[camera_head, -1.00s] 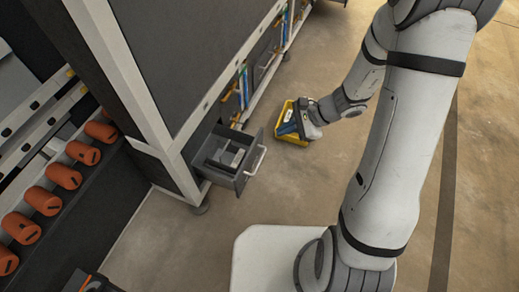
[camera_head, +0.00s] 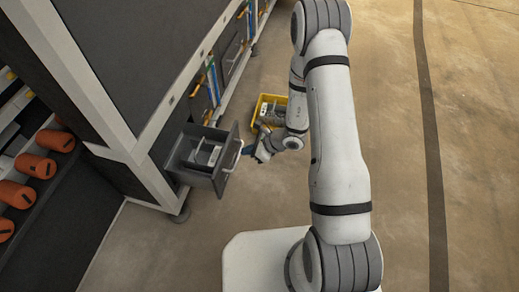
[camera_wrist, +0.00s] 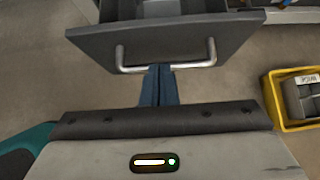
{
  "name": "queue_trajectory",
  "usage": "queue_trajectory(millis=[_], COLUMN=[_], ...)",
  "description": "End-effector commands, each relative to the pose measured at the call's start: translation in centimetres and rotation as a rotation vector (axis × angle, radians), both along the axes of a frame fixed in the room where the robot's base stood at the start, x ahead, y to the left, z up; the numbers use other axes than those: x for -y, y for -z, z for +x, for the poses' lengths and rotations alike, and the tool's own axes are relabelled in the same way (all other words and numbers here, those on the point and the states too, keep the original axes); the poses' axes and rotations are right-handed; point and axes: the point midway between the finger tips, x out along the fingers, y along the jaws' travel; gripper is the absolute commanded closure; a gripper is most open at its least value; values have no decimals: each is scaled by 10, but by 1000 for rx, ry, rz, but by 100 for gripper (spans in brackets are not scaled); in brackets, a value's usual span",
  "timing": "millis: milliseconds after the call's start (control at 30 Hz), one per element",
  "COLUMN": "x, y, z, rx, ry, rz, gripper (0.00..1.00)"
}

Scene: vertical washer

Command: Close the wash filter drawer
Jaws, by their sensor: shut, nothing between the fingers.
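The wash filter drawer (camera_head: 202,175) is a dark grey open-topped box. It sticks out from the lower part of the grey cabinet, with light-coloured items inside. In the wrist view its front panel (camera_wrist: 170,38) fills the upper middle, with a silver bar handle (camera_wrist: 190,66) on it. My gripper (camera_head: 250,155) is just outside the drawer front. In the wrist view its blue fingers (camera_wrist: 159,80) are shut and empty, with the tips at the middle of the handle bar. I cannot tell whether they touch the handle.
A yellow bin (camera_head: 268,108) stands on the floor beyond my gripper, also at the right of the wrist view (camera_wrist: 300,100). Orange rollers (camera_head: 36,166) line a rack at left. Shelves with coloured items (camera_head: 212,84) lie behind the drawer. The floor at right is clear.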

Motion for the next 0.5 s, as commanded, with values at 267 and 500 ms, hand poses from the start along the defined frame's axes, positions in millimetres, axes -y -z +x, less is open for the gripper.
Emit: queue_trajectory(millis=[267, 500], x=[-39, -48], y=[11, 10], z=[14, 18], rx=[2, 1], ry=[-3, 0], rz=[0, 0], gripper=[100, 100])
